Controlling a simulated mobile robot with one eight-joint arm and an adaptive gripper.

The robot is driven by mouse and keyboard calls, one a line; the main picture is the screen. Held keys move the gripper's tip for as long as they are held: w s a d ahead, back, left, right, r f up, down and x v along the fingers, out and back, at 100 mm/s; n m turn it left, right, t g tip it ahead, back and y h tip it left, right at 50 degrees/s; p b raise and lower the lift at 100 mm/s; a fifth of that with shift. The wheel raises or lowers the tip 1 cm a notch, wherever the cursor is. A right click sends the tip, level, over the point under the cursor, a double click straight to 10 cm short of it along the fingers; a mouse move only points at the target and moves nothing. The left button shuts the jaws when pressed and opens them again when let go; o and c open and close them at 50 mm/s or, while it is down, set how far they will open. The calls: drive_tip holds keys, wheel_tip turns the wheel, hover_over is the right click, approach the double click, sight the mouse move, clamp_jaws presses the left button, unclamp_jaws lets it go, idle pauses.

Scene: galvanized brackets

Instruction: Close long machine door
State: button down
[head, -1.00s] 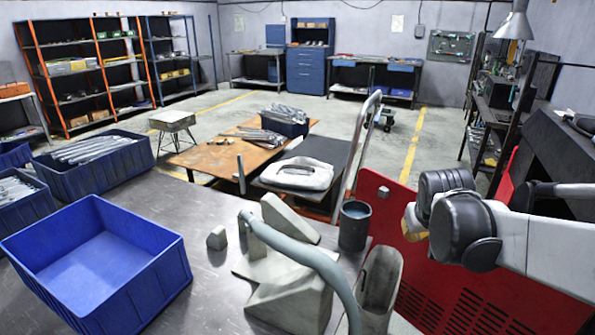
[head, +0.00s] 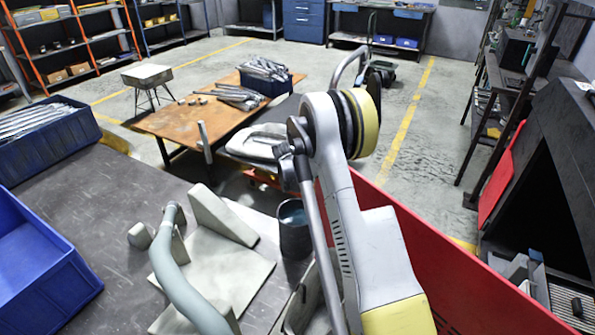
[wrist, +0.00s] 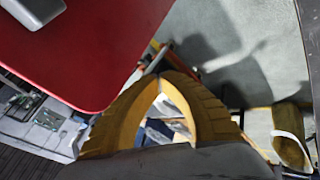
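A long red panel (head: 440,270), which looks like the machine door, runs diagonally behind my arm at the lower right of the head view. Part of it is hidden by my arm. In the wrist view a flat red panel (wrist: 95,45) with a rounded corner fills the upper left, with a grey handle-like piece (wrist: 35,10) on it. I cannot tell for sure that both are the same panel. My gripper (wrist: 160,78) has two yellow ribbed fingers that meet at the tips, with nothing between them. It is beside the red panel's edge. I cannot make out its fingers in the head view.
A dark machine (head: 560,150) with a smaller red panel (head: 503,175) stands at the right. A metal workbench (head: 110,195) holds blue bins (head: 40,270), grey brackets (head: 215,215) and a dark cup (head: 294,228). A brown table (head: 175,120) stands behind. Open floor (head: 430,130) lies beyond the red panel.

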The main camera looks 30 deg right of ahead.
drive_tip(key=w+d+f+b, duration=0.4)
drive_tip(key=d+f+b, duration=0.1)
drive_tip(key=d+f, duration=0.2)
drive_tip(key=shift+d+f, duration=0.15)
drive_tip(key=shift+d, duration=0.35)
